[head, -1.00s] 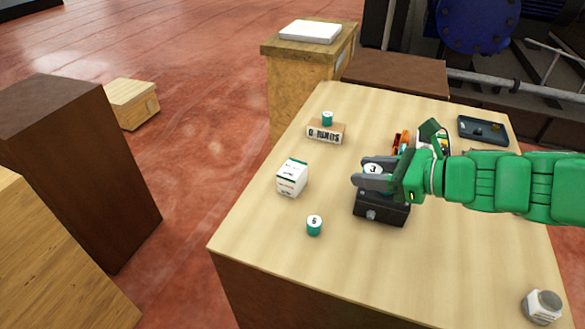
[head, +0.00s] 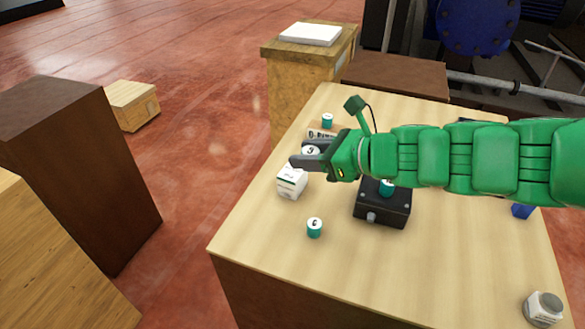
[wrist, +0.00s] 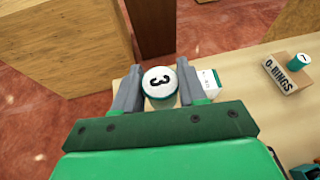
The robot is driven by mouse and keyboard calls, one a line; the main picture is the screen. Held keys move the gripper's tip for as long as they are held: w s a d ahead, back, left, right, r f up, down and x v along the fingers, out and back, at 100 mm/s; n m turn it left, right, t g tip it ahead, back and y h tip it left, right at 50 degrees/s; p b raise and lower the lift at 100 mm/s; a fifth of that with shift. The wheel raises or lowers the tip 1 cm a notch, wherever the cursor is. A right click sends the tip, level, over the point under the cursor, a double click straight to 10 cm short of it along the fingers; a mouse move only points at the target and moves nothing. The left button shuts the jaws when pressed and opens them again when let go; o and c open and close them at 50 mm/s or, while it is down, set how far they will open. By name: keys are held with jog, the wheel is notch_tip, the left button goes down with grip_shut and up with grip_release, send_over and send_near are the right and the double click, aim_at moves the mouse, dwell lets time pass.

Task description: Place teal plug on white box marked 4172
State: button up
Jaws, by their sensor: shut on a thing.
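My gripper (head: 299,166) is shut on a plug (head: 311,151) with a teal body and a white top marked 3. The wrist view shows this plug (wrist: 160,82) upright between the two grey fingers. The white box (head: 291,184) stands on the table at the left, just below the fingers in the head view. The held plug appears above or beside it; I cannot tell if they touch. In the wrist view the box (wrist: 210,82) shows just right of the right finger, partly hidden. Its number is not readable.
Another teal plug (head: 314,228) stands on the table in front. One more (head: 387,188) sits on a black device (head: 382,207). A teal plug (wrist: 301,60) stands on the O-RINGS box (wrist: 287,74) behind.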

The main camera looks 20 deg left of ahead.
jog(key=w+a+f, duration=0.4)
jog(key=w+a, duration=0.1)
jog(key=w, duration=0.2)
send_over(292, 170)
jog(key=shift+s+d+f, duration=0.1)
jog(key=shift+f, duration=1.25)
jog(key=shift+s+f, duration=0.1)
jog(key=shift+f, duration=1.25)
jog(key=shift+w+f, duration=0.1)
jog(key=shift+f, duration=1.7)
jog(key=shift+f, duration=0.1)
jog(key=o, duration=1.1)
